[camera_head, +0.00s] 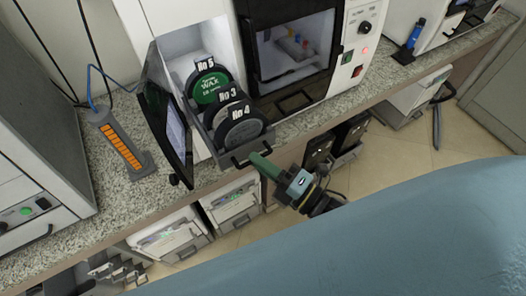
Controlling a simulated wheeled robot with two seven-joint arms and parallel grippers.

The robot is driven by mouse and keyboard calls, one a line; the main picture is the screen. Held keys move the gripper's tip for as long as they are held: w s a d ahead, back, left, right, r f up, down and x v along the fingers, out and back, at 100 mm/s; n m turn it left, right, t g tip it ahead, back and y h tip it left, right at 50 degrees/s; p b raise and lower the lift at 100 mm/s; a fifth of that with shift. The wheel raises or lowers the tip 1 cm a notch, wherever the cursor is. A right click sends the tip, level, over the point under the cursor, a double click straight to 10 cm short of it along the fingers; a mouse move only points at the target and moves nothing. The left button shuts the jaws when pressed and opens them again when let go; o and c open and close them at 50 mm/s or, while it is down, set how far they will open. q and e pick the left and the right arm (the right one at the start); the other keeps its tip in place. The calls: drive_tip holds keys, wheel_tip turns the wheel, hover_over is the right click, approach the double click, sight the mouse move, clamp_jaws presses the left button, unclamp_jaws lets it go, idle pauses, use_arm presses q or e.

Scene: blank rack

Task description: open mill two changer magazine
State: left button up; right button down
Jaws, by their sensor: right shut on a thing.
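The changer magazine (226,150) is a grey drawer in the left part of the white mill (185,42). It stands pulled out past the mill's front and holds upright discs: a green one marked No 5 (208,86), and dark ones marked No 3 (228,113) and No 4 (240,133). Its dark handle (243,161) is at the front end. My right gripper (262,164), with green fingers, is shut on the handle, and its fingers partly hide it. My left gripper is not in view.
A dark screen panel (167,125) stands swung out left of the drawer. An orange-striped power strip (120,145) lies on the speckled counter (68,190). The mill's windowed chamber (297,45) is right of the drawer. White bins (232,203) stand below the counter.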

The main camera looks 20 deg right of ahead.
drive_tip(key=shift+s, duration=0.2)
drive_tip(key=c, duration=1.5)
unclamp_jaws()
drive_tip(key=shift+b+v, duration=1.25)
drive_tip(key=shift+v, duration=5.45)
drive_tip(key=shift+r, duration=0.1)
